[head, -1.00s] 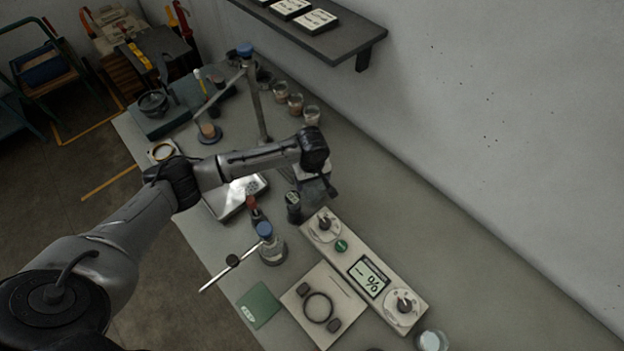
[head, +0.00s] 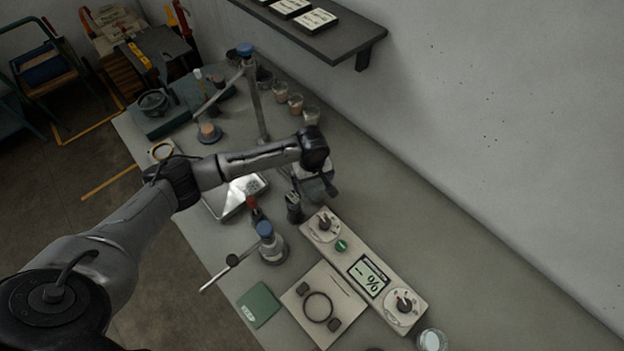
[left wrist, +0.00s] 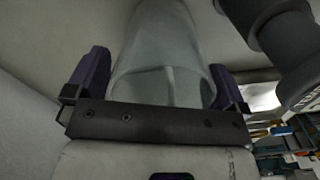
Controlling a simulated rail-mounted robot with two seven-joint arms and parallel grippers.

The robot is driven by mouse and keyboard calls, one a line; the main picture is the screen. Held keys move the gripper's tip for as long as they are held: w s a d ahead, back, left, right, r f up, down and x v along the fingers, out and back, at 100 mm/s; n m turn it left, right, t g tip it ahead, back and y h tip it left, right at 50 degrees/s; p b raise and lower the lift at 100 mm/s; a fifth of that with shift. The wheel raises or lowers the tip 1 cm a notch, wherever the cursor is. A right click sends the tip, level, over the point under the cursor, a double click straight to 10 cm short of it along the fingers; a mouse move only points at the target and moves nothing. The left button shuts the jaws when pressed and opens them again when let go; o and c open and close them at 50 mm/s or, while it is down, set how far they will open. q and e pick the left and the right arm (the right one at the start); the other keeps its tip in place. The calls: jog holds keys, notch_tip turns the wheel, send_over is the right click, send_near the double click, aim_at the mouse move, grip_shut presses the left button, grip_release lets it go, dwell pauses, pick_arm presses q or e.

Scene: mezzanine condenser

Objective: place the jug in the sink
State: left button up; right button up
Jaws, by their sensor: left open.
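My left gripper (head: 318,187) hangs over the bench beyond the control panel, fingers pointing down. In the left wrist view its two dark fingers (left wrist: 158,85) are apart, one on each side of a clear, round-walled glass vessel (left wrist: 165,45). This may be the jug; no handle or spout shows. I cannot tell whether the fingers touch it. In the head view the arm and gripper cover that spot. A shiny shallow metal basin with small dark holes, apparently the sink (head: 222,207), lies left of the gripper, partly behind the forearm. My right gripper is not in view.
The control panel (head: 343,250) is close to the gripper. A metal stand (head: 256,105) and small jars (head: 296,103) are behind. The bench along the wall at right is clear.

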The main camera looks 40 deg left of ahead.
pick_arm(q)
notch_tip(320, 180, up, 11)
jog(key=shift+f+p, duration=0.15)
jog(key=shift+p, duration=0.3)
jog(key=shift+r, duration=0.3)
jog(key=shift+c, duration=0.7)
jog(key=shift+r, duration=0.2)
jog(key=shift+c, duration=1.4)
jog(key=c, duration=1)
